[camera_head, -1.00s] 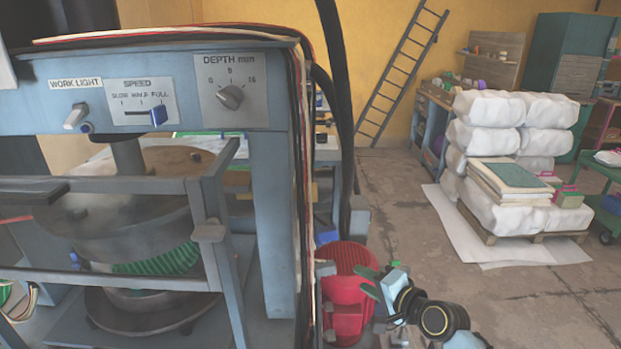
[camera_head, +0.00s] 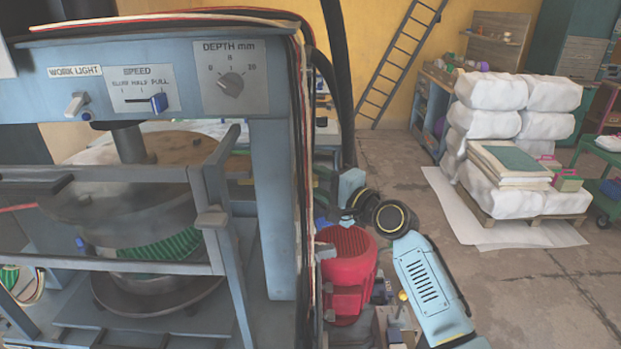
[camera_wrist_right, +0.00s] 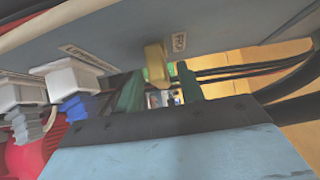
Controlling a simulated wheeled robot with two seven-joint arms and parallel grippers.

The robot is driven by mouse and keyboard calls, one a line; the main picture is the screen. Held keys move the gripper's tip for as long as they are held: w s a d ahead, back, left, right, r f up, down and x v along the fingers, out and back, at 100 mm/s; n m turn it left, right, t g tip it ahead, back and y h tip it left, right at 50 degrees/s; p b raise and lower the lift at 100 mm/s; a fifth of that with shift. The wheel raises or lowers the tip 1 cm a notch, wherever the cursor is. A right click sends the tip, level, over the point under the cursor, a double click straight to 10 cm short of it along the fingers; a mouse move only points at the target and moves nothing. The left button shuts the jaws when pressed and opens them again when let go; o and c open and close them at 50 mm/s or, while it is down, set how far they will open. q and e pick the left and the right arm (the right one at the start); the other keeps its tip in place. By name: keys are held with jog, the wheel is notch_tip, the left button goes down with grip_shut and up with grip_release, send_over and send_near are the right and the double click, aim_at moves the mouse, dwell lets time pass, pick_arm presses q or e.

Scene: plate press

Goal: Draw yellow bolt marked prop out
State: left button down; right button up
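The yellow bolt (camera_wrist_right: 155,65) hangs at the underside of a grey-blue panel in the right wrist view. A small label (camera_wrist_right: 179,42), apparently reading PROP, sits beside it. My right gripper (camera_wrist_right: 160,77) is open, its two green fingers apart. The bolt shows ahead of the fingers, near the left one; I see no contact. In the head view my right gripper's light blue body (camera_head: 351,184) is beside the press's right side, its fingers hidden behind hoses. The bolt is not visible there. My left gripper is not in view.
The press (camera_head: 270,210) fills the left side, with dark hoses (camera_head: 341,90) down its right edge. A red motor (camera_head: 346,270) stands below my right wrist. White plugs (camera_wrist_right: 68,78) and blue connectors sit left of the gripper. Floor (camera_head: 530,290) at right is clear.

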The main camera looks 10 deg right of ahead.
jog(key=shift+x, duration=1.15)
jog(key=shift+c, duration=0.5)
grip_shut()
